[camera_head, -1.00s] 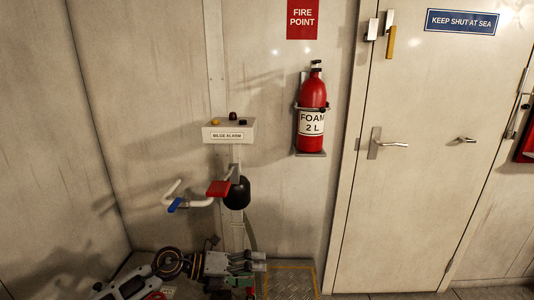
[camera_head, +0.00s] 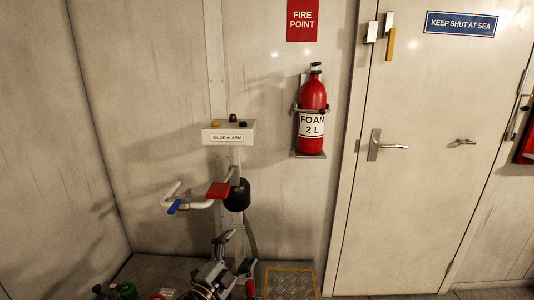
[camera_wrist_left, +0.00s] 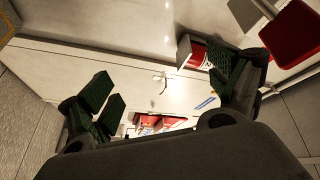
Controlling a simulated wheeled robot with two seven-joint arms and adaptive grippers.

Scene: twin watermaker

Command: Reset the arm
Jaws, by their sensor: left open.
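My left gripper (camera_head: 235,252) is at the bottom of the head view, below the valve handles and in front of the lower pipework. Its fingers point up and it holds nothing. Most of my left arm is below the head picture's edge. My right gripper is not in view.
A red handle (camera_head: 218,190) and a blue handle (camera_head: 174,207) sit on white pipe above the gripper, under the bilge alarm box (camera_head: 229,132). A red extinguisher (camera_head: 312,120) hangs right of them. A closed door (camera_head: 420,180) stands further right.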

